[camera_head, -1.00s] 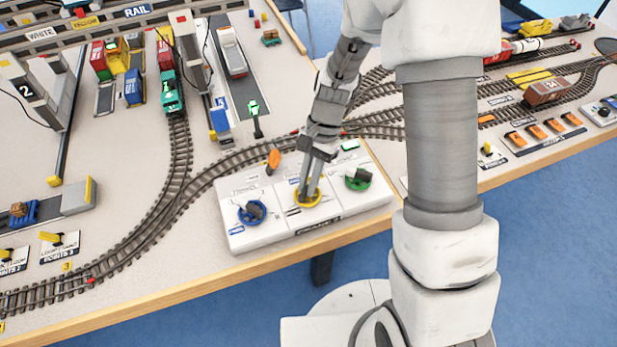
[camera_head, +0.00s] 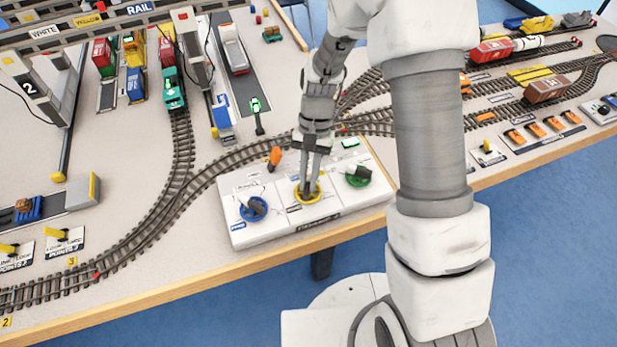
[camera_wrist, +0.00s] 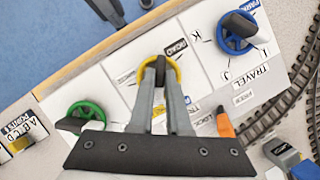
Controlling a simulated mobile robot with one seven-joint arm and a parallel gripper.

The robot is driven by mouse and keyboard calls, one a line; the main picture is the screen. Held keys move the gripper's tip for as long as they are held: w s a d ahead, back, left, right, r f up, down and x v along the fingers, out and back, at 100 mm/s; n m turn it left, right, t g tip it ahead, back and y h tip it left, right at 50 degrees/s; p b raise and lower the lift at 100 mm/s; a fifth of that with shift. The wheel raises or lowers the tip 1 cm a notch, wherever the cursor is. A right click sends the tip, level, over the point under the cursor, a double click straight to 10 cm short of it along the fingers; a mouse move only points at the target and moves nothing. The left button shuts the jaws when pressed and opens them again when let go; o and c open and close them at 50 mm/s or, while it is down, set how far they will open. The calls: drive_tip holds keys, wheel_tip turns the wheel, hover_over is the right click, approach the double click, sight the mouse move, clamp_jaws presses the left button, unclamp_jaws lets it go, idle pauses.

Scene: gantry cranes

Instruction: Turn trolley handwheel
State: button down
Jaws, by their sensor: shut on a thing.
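A white control panel (camera_head: 237,232) near the table's front edge carries three handwheels in a row. The yellow handwheel (camera_head: 296,199) is in the middle; its yellow rim also shows in the wrist view (camera_wrist: 177,70). My gripper (camera_head: 309,188) comes down from above and is shut on the yellow handwheel's dark crossbar, with the rim around the fingertips. In the wrist view, the fingers (camera_wrist: 166,68) hide part of the wheel. The blue handwheel (camera_head: 254,209) is to the left, labelled TRAVEL in the wrist view. The green handwheel (camera_head: 358,175) is to the right.
An orange lever (camera_head: 274,158) stands up at the panel's back, close to my gripper. Curved track (camera_head: 200,185) runs just behind the panel. A crane leg (camera_head: 190,50), a green locomotive (camera_head: 173,90) and a signal post (camera_head: 257,115) stand farther back.

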drive_tip(key=c, duration=0.9)
unclamp_jaws()
drive_tip(key=p+v, duration=0.2)
drive_tip(key=v, duration=1.5)
drive_tip(key=shift+w+d+r, duration=0.1)
drive_tip(key=shift+d+r, duration=0.05)
drive_tip(key=shift+r, duration=0.1)
